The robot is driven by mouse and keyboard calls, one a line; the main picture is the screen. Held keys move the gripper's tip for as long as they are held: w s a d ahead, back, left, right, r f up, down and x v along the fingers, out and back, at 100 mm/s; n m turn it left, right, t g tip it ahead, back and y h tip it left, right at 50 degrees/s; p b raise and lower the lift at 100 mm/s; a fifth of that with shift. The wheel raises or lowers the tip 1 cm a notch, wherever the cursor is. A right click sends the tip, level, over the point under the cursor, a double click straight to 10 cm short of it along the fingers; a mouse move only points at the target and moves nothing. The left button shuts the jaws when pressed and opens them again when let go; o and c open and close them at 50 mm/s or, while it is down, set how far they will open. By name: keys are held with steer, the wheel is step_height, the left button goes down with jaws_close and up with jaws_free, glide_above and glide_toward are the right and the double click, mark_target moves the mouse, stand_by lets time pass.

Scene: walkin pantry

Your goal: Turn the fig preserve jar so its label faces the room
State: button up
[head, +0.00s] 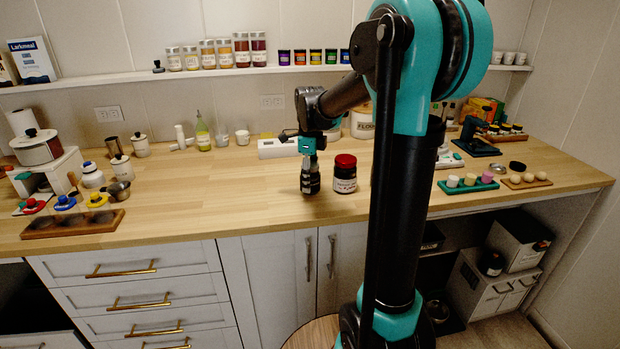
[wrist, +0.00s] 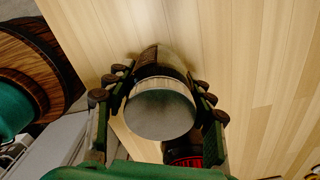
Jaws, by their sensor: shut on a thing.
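My gripper (head: 310,184) points down at the counter near its front edge. In the wrist view my gripper (wrist: 158,88) is shut around a round jar (wrist: 160,112) with a flat grey top, a pale band and a dark brown part. It appears to be the fig preserve jar, but no lettering on it is readable. In the head view the fingers hide most of it. A dark jar with a red lid (head: 345,174) stands just right of the gripper, its white label toward the head camera; it shows partly hidden in the wrist view (wrist: 184,152).
The wooden counter (head: 240,190) is clear left of the gripper. A white power strip (head: 278,148) and flour canister (head: 361,122) stand behind. A wooden tray (head: 72,222) is at the left front. A green tray (head: 468,186) with small cups is to the right.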

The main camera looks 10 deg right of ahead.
steer(key=shift+f, duration=0.6)
stand_by(0.3)
steer(key=o, duration=1.6)
